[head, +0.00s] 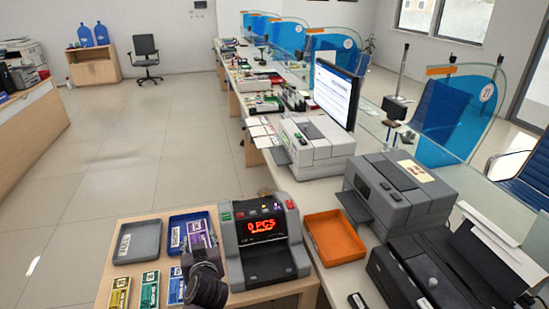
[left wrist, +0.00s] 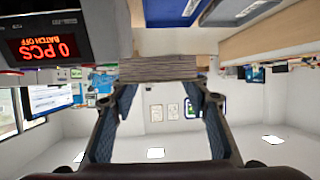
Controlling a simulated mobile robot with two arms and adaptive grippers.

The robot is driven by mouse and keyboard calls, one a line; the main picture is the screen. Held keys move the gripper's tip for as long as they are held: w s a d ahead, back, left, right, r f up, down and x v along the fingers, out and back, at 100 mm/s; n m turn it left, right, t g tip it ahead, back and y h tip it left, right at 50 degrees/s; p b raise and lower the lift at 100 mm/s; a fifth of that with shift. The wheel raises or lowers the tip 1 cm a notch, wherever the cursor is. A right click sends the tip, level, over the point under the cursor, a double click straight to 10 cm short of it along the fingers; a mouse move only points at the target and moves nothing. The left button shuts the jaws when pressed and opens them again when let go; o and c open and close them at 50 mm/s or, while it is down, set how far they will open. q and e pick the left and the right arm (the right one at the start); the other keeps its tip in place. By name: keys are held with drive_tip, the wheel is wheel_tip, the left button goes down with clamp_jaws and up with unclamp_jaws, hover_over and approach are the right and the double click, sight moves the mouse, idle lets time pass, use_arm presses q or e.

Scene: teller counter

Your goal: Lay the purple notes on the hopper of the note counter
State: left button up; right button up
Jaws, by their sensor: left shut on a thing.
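The note counter (head: 262,262) is a grey and black machine on the near desk, with a red display reading 0 PCS; the display also shows in the left wrist view (left wrist: 44,47). My left gripper (head: 203,250) is just left of the counter, in front of the blue tray. It is shut on the purple notes (head: 197,231). In the left wrist view their pale stacked edge (left wrist: 160,68) lies between the fingertips. The gripper hides part of the bundle, and I cannot tell its height above the desk in the head view. My right gripper is not in view.
A grey tray (head: 138,243) and a blue tray (head: 176,221) stand left of the counter. Yellow (head: 119,291), green (head: 149,289) and blue (head: 176,288) note bundles lie before them. An orange tray (head: 333,238) and grey printer (head: 398,196) stand right.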

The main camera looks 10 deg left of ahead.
use_arm(q)
drive_tip(key=shift+m+t+h, duration=0.4)
drive_tip(key=shift+m+h, duration=0.3)
drive_tip(key=s+f, duration=0.1)
drive_tip(key=s+a+f+b, duration=0.1)
drive_tip(key=f, duration=0.1)
drive_tip(key=shift+s+f, duration=0.25)
drive_tip(key=shift+s, duration=0.05)
use_arm(e)
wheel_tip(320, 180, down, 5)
drive_tip(key=b, duration=0.3)
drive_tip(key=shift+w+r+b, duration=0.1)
drive_tip(key=shift+b, duration=0.3)
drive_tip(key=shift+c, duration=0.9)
use_arm(q)
drive_tip(key=s+d+r+m+g+h, duration=0.2)
drive_tip(key=s+d+r+m+h, duration=0.5)
drive_tip(key=d+m+h, duration=0.1)
drive_tip(key=s+d+r+m+g+h, duration=0.2)
drive_tip(key=s+d+r+m+h, duration=0.5)
drive_tip(key=s+d+m+h, duration=0.1)
drive_tip(key=shift+d+h, duration=0.6)
drive_tip(key=shift+d, duration=0.6)
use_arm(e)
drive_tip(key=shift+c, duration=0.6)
